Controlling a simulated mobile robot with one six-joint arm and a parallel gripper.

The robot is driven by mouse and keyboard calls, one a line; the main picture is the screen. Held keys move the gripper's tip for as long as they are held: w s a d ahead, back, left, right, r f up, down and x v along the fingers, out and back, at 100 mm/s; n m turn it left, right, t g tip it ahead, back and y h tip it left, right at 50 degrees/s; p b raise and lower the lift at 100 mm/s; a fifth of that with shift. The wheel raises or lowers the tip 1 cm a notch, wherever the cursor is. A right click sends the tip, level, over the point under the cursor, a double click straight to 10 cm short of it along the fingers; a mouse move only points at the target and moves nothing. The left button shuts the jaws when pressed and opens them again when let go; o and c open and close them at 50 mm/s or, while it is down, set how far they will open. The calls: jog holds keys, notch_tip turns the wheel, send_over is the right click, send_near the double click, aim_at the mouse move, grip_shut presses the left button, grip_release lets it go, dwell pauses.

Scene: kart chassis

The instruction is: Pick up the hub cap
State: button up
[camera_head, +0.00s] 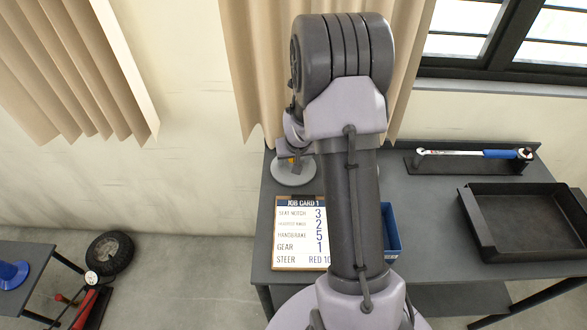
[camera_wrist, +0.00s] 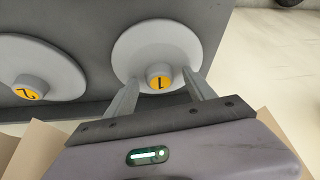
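A round light-grey hub cap (camera_wrist: 160,45) with a raised knob and a yellow centre marked 1 lies on the dark bench in the wrist view. My gripper (camera_wrist: 162,79) is open, with one finger on each side of that knob. A gap shows between the knob and each finger. A second grey hub cap (camera_wrist: 38,62), with a yellow centre marked 2, lies to the left. In the head view one hub cap (camera_head: 292,178) shows at the bench's back left corner, under my gripper (camera_head: 295,158); my arm hides much of the area beside it.
The grey bench (camera_head: 430,205) carries a job card (camera_head: 300,235), a blue bin (camera_head: 392,228) partly behind my arm, a black tray (camera_head: 480,240) and a torque wrench (camera_head: 470,153) on a stand. A wall and curtain (camera_head: 245,60) stand close behind. A tyre (camera_head: 110,255) lies on the floor.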

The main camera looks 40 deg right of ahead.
grip_shut()
jog(key=shift+r, duration=0.15)
